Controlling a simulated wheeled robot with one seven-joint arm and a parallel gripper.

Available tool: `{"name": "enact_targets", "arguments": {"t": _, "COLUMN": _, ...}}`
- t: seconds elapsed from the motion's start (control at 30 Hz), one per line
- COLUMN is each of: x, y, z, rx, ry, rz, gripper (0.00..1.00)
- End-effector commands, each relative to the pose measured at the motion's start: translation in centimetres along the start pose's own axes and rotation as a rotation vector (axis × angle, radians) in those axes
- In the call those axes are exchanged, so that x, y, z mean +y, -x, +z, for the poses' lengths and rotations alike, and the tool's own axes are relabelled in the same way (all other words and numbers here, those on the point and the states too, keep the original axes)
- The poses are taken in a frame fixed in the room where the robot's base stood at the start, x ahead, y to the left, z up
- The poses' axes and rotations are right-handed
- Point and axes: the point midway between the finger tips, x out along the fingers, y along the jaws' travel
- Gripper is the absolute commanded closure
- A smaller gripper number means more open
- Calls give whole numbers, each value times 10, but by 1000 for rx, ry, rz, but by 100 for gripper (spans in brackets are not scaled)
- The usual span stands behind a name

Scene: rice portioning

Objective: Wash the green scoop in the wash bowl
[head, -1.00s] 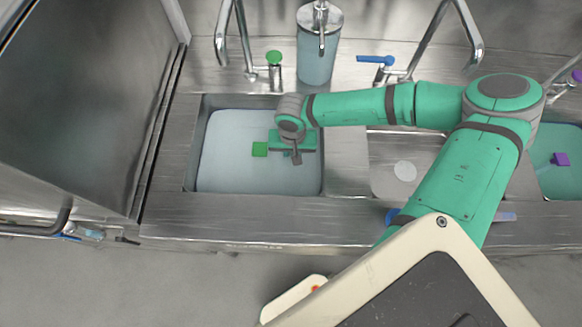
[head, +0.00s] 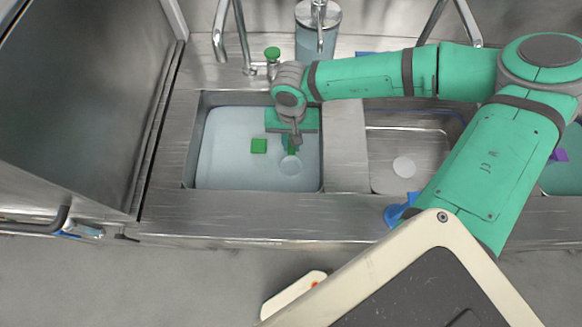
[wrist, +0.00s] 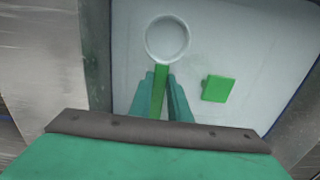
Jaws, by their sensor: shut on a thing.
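The green scoop has a green handle (wrist: 158,92) and a round, pale, see-through cup (wrist: 167,40). My gripper (wrist: 160,78) is shut on the handle, with a teal finger on each side. In the head view, my gripper (head: 291,143) is over the right part of the left basin, and the cup (head: 290,165) shows just in front of it. The left basin (head: 228,170), apparently the wash bowl, has pale bluish water in it. I cannot tell whether the cup touches the water.
A faucet (head: 221,35) and a soap dispenser (head: 318,40) stand behind. A blue object (head: 397,212) is at the front edge.

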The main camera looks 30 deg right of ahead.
Motion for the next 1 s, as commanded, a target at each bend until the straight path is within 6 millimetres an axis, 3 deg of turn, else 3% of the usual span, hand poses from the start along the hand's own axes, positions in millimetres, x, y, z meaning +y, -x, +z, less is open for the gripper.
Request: {"name": "enact_targets", "arguments": {"t": 1.0, "x": 4, "y": 87, "z": -1, "rx": 2, "ry": -8, "rz": 1, "gripper": 100}}
